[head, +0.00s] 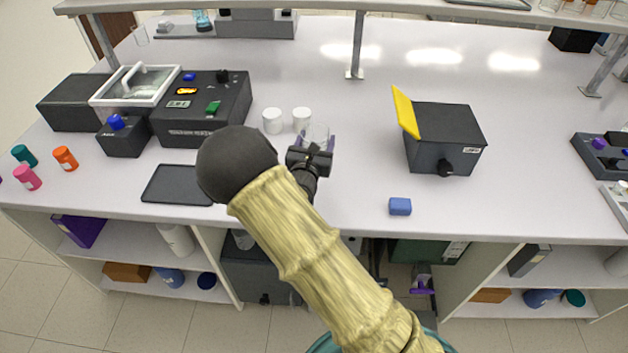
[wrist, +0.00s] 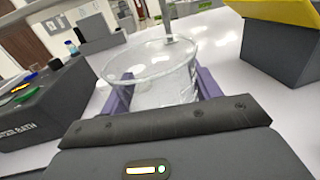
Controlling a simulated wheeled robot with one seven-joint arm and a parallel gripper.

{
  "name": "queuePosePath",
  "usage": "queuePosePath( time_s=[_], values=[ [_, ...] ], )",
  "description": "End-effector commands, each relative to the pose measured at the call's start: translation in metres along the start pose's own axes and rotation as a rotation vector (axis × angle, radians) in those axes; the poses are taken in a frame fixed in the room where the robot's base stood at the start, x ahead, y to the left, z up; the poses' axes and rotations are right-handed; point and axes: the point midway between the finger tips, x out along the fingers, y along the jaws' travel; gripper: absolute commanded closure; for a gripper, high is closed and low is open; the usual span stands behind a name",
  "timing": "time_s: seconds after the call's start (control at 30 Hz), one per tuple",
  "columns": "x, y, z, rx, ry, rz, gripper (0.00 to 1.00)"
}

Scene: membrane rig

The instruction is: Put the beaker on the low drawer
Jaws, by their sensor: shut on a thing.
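The clear glass beaker (head: 316,135) is between the purple fingers of my gripper (head: 318,144), over the white bench behind the blue block. In the wrist view the beaker (wrist: 152,78) stands upright with its round rim up, one finger on each side, and my gripper (wrist: 162,92) is shut on it. Whether its base touches the bench is hidden. I cannot surely pick out the low drawer; a dark grey unit (head: 255,272) is under the bench, partly hidden by my arm.
Two white cups (head: 272,121) stand just left of the beaker. A water bath (head: 203,108) and a black tray (head: 178,185) are further left. A grey box with a yellow lid (head: 443,138) and a blue block (head: 400,206) are to the right. A shelf post (head: 356,50) rises behind.

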Motion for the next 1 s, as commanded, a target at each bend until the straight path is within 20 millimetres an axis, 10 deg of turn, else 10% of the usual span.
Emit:
queuePosePath(
  time_s=[1.0],
  values=[
    [-0.001,0.001,-0.086,-0.003,0.001,0.005,0.61]
  ],
)
